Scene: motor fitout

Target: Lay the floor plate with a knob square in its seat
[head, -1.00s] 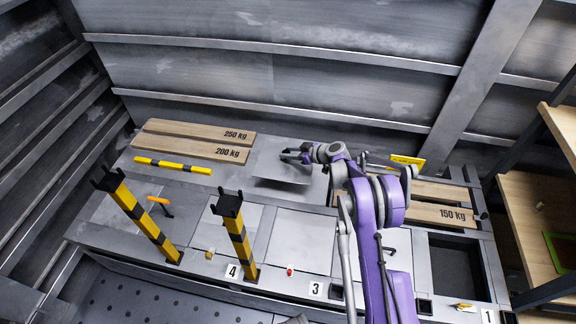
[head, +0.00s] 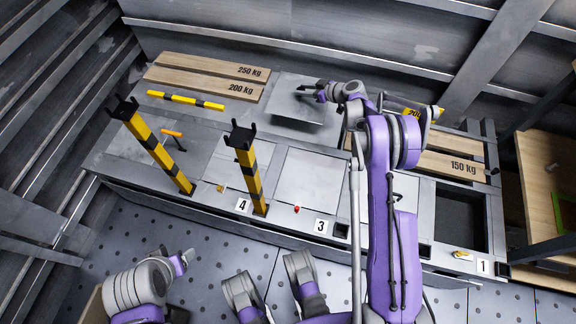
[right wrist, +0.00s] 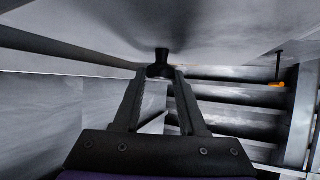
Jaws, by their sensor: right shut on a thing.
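The floor plate (head: 297,101) is a flat grey panel at the back of the platform, right of the marked planks. My right gripper (head: 319,94) is at its right part. In the right wrist view, both fingers of my right gripper (right wrist: 159,78) are shut on the plate's small black knob (right wrist: 160,67), and the plate's grey face (right wrist: 215,30) fills the top. The plate appears raised; its exact height and tilt are unclear. A dark, open rectangular recess (head: 458,218) lies at the platform's right end.
Two yellow-black posts (head: 160,155) (head: 247,170) stand upright at the front left. A yellow-black bar (head: 186,100) and planks marked 250 kg and 200 kg (head: 205,80) lie at the back left. More planks (head: 455,166) lie right of my arm. A wooden shelf (head: 545,180) stands far right.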

